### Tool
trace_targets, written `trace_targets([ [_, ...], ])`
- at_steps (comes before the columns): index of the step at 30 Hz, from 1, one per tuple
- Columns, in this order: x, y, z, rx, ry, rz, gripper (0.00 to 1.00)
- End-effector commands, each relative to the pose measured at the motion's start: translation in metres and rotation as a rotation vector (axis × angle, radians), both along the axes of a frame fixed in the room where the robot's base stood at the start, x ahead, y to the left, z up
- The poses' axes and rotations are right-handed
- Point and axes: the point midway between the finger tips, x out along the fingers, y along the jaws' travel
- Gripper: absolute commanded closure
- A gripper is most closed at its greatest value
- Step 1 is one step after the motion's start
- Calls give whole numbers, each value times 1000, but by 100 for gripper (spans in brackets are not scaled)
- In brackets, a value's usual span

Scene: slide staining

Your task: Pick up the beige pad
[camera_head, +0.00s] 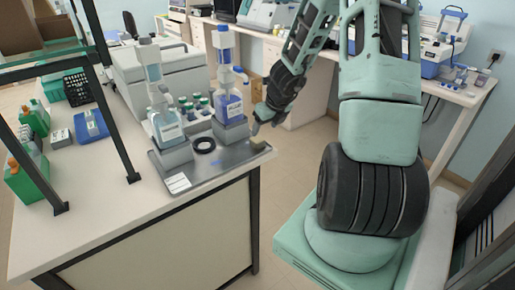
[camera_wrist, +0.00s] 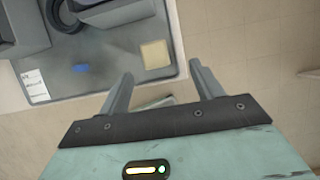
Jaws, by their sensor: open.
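The beige pad (camera_wrist: 156,54) is a small flat square lying near the corner of the grey tray (camera_wrist: 100,75) in the wrist view. In the head view the pad (camera_head: 258,146) shows at the tray's right end, close to my gripper. My gripper (camera_wrist: 160,77) is open, with its two fingers apart and nothing between them. In the wrist view the pad shows beyond and between the fingertips, clear of them. In the head view my gripper (camera_head: 257,128) is just above the tray's right edge; its fingers are small and partly hidden there.
Two dispenser bottles (camera_head: 229,104) (camera_head: 166,125) stand on blocks on the tray. A black ring (camera_head: 204,145) and a blue spot (camera_wrist: 81,68) lie on it, with a white label (camera_head: 178,183) at its front. A black shelf frame (camera_head: 103,90) stands left. Floor lies beyond the bench's right edge.

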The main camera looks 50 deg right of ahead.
Motion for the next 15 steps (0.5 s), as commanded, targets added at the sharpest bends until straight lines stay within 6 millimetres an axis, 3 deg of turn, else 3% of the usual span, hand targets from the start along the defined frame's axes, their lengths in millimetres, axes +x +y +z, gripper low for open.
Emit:
trace_targets([
  [7, 8, 0, -16, 2, 0, 1, 35],
  [15, 25, 3, -46, 3, 0, 1, 35],
])
